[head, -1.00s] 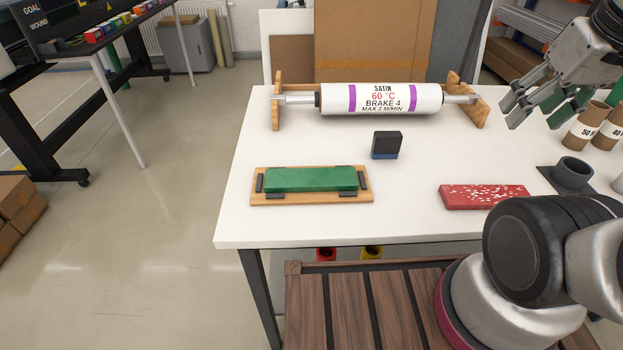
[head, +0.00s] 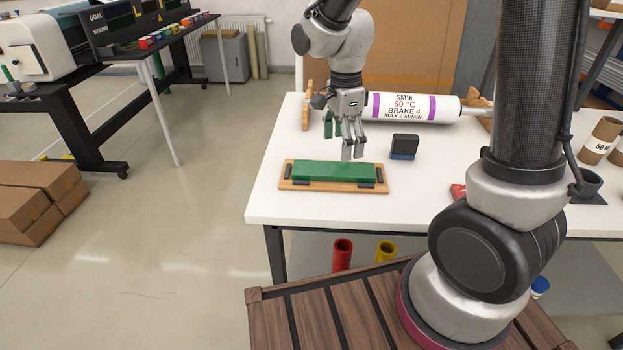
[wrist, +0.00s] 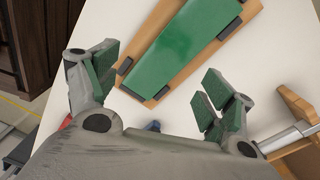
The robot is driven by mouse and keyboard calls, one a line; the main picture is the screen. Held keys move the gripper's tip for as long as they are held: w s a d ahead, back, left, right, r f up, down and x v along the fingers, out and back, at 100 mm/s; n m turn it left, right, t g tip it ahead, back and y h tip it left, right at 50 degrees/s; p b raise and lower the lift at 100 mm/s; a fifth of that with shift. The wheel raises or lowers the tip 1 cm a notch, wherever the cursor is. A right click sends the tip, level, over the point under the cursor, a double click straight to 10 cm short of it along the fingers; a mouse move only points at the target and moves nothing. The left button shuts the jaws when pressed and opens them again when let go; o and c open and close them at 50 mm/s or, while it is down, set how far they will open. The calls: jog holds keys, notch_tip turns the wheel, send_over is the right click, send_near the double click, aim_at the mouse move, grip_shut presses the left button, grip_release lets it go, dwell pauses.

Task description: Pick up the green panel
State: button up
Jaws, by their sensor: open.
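The green panel (head: 334,171) is a long flat block lying on a wooden board (head: 284,184) with dark corner stops, near the front left of the white table. My gripper (head: 345,146) is above the table, just behind and above the panel, with its fingers pointing down. It is open and empty. In the wrist view the panel (wrist: 180,45) lies beyond the spread fingers of my gripper (wrist: 157,84), running diagonally, with part of it cut off by the top edge. The fingertips look apart from the panel.
A roller (head: 412,107) on wooden stands lies behind, close to my gripper. A black and blue block (head: 404,146) stands right of the panel. A red block (head: 458,191) is mostly hidden behind my arm. Cardboard tubes (head: 601,140) stand at the right. The table's front left is clear.

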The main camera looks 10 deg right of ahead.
aim_at(334, 169)
jog(key=shift+w+a+r+m, duration=0.1)
jog(key=shift+w+a+m, duration=0.05)
jog(key=shift+m, duration=0.45)
jog(key=shift+w+a+m, duration=0.1)
jog(key=shift+m, duration=0.5)
jog(key=shift+w+a+m, duration=0.1)
jog(key=shift+m, duration=0.9)
jog(key=f, duration=0.8)
jog(key=shift+w+a, duration=0.3)
jog(key=shift+w, duration=0.05)
jog(key=shift+r, duration=0.1)
jog(key=c, duration=1.2)
